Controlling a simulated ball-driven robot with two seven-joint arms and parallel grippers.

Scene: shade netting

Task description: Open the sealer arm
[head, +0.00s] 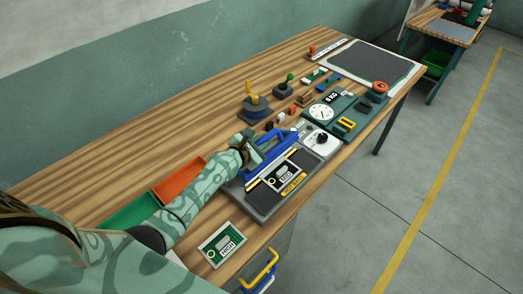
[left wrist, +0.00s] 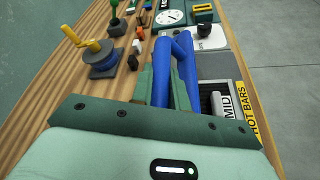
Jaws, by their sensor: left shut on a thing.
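The sealer has a dark base (head: 263,205) near the front edge of the table, with a blue arm (head: 274,153) along its far side. In the left wrist view the blue arm (left wrist: 186,62) runs away from me between the green fingers, and the base's grey and yellow HOT BARS edge (left wrist: 252,122) is to its right. My left gripper (head: 250,145) is shut on the blue arm; its fingers also show in the left wrist view (left wrist: 168,88). How far the arm is raised is hard to tell. My right gripper is not in view.
A green and red bin (head: 180,185) lies left of my left forearm, and a card (head: 223,244) lies in front. Behind the sealer are a spool with a yellow handle (head: 255,105), a dial scale (head: 322,112) and several small parts. A dark mat (head: 370,62) covers the far end.

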